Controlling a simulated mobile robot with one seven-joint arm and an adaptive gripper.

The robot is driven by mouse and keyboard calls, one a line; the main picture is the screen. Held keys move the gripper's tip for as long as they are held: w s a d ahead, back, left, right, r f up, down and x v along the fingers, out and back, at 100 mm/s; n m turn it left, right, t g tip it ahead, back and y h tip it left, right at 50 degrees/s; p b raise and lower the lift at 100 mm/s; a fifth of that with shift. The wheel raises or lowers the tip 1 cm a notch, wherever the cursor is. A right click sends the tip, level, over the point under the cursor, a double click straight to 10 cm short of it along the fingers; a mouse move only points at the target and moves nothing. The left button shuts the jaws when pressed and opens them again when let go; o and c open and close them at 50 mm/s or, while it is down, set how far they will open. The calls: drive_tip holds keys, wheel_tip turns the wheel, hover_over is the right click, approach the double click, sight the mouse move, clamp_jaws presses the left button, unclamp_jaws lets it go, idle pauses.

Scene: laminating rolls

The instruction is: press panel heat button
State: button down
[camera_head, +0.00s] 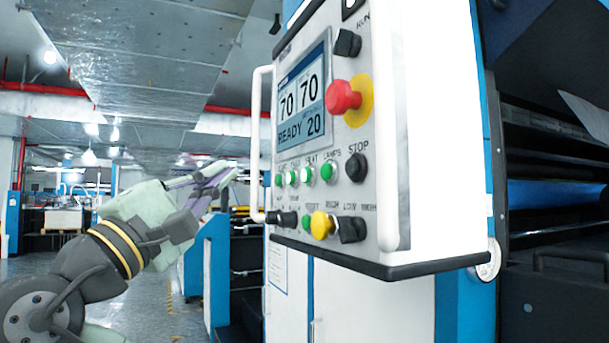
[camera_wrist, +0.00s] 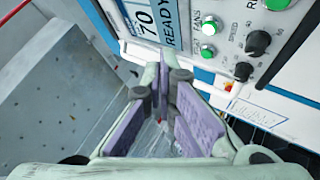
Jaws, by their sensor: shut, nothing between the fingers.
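The white control panel (camera_head: 366,190) carries a row of green buttons under its screen (camera_head: 301,104), which reads 70, 70, READY and 20. The green button (camera_head: 308,174) below a label that looks like HEAT is third from the left. Green buttons (camera_wrist: 208,51) also show in the wrist view, but I cannot tell which one is the heat button there. My gripper (camera_head: 229,176) is shut and empty. It is left of the panel, apart from it and touching no button. Its purple-padded fingers (camera_wrist: 161,115) also show in the wrist view.
A white rail (camera_head: 256,145) stands out along the panel's left edge, between my gripper and the buttons. A red emergency knob (camera_head: 343,97), black knobs (camera_head: 356,168) and a yellow button (camera_head: 321,225) surround the green row. Open floor lies at the left.

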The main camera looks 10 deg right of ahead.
drive_tip(key=w+d, duration=0.2)
drive_tip(key=d, duration=0.6)
drive_tip(key=shift+w+d, duration=0.15)
drive_tip(key=shift+w, duration=0.2)
drive_tip(key=shift+d, duration=0.1)
idle(1.1)
drive_tip(key=shift+w+d, duration=0.15)
drive_tip(key=shift+d, duration=0.1)
drive_tip(key=shift+w+d, duration=0.15)
drive_tip(key=shift+d, duration=0.3)
idle(0.6)
idle(0.3)
drive_tip(key=shift+s+a, duration=0.3)
drive_tip(key=shift+a, duration=0.5)
drive_tip(key=shift+s+a+b, duration=0.15)
drive_tip(key=shift+s+a, duration=0.1)
drive_tip(key=shift+a, duration=0.55)
drive_tip(key=shift+s+a+b, duration=0.1)
drive_tip(key=shift+s+a, duration=0.2)
drive_tip(key=shift+a, duration=0.5)
drive_tip(key=shift+s+a+b, duration=0.15)
drive_tip(key=shift+s+a, duration=0.1)
drive_tip(key=shift+a, duration=0.55)
